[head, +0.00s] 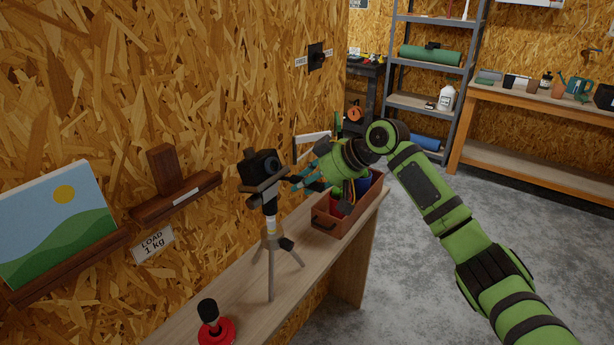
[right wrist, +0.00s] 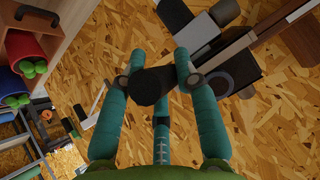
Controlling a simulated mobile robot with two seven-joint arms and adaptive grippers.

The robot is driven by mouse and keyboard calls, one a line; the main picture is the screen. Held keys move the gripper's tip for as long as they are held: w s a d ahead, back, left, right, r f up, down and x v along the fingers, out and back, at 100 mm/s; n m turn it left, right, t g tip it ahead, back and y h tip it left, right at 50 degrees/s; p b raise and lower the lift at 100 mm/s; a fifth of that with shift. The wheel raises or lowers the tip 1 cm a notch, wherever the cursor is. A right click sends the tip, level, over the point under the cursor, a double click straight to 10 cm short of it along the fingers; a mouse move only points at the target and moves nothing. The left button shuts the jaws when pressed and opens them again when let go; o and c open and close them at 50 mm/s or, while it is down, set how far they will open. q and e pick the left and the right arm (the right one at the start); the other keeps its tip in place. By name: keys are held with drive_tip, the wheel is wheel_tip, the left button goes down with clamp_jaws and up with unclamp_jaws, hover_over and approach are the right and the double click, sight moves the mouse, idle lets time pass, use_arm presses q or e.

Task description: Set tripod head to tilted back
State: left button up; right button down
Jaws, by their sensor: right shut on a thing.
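A small tripod (head: 271,245) stands upright on the plank bench, its legs spread. Its head carries a black camera (head: 260,166) on a plate; the tilt looks slight, and I cannot tell its exact angle. My right gripper (head: 297,180), with teal fingers, reaches in from the right beside the head. In the right wrist view its fingers (right wrist: 153,78) are shut on a dark handle (right wrist: 150,88), which sticks out toward my palm. The camera and plate parts (right wrist: 232,72) show behind the fingertips. The handle is mostly hidden in the head view. My left gripper is not in view.
A brown crate (head: 322,222) with coloured things stands on the bench (head: 238,275) just behind the tripod, under my right wrist. A red-based object with a black knob (head: 212,322) is at the front. The chipboard wall (head: 200,60) runs close along the left.

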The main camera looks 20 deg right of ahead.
drive_tip(key=shift+a, duration=0.1)
drive_tip(key=c, duration=0.9)
unclamp_jaws()
drive_tip(key=v, duration=1.2)
